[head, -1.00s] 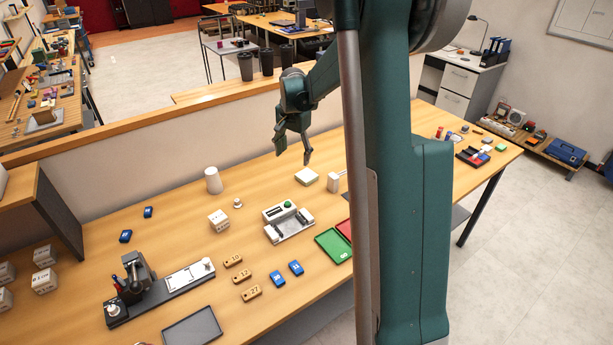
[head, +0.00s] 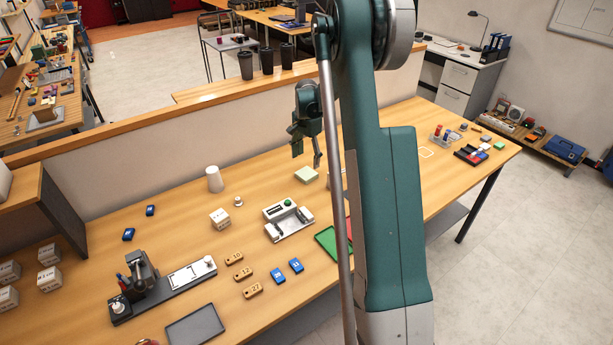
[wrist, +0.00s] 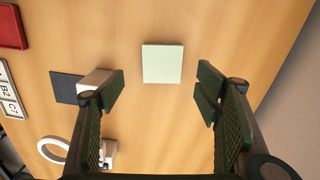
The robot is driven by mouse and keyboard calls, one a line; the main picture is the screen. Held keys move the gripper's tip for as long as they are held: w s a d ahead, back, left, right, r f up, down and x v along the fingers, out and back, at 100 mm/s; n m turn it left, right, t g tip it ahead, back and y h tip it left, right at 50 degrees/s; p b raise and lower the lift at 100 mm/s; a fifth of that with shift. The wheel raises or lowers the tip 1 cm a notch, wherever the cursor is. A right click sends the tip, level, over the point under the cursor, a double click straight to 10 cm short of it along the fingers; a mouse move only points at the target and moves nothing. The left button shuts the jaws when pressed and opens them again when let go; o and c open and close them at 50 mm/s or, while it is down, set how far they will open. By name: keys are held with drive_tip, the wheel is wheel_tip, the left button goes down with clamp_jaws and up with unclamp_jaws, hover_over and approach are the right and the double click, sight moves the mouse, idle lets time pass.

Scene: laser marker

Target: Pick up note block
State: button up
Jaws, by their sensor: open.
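The note block, a flat pale green-white square pad (head: 306,175), lies on the wooden bench in the head view. In the wrist view it shows whole (wrist: 162,63), slightly ahead of the gap between the fingers. My gripper (head: 307,155) is above the bench over the pad, pointing down, with nothing held. In the wrist view its green fingers (wrist: 162,84) are spread apart, one to each side of the pad's line, and do not touch it.
A small white block (wrist: 96,82) with a dark square beside it stands close to the left finger in the wrist view. A red tray (wrist: 11,27) lies farther left. In the head view, a white-green device (head: 288,221) and a green tray (head: 331,242) lie nearby. Bare bench lies right of the pad.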

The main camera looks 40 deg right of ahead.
sight(306, 173)
drive_tip(key=shift+f, duration=1.3)
drive_tip(key=shift+w+f, duration=0.15)
drive_tip(key=shift+f, duration=1.15)
drive_tip(key=shift+w+f, duration=0.1)
drive_tip(key=shift+f, duration=1.2)
drive_tip(key=c, duration=1)
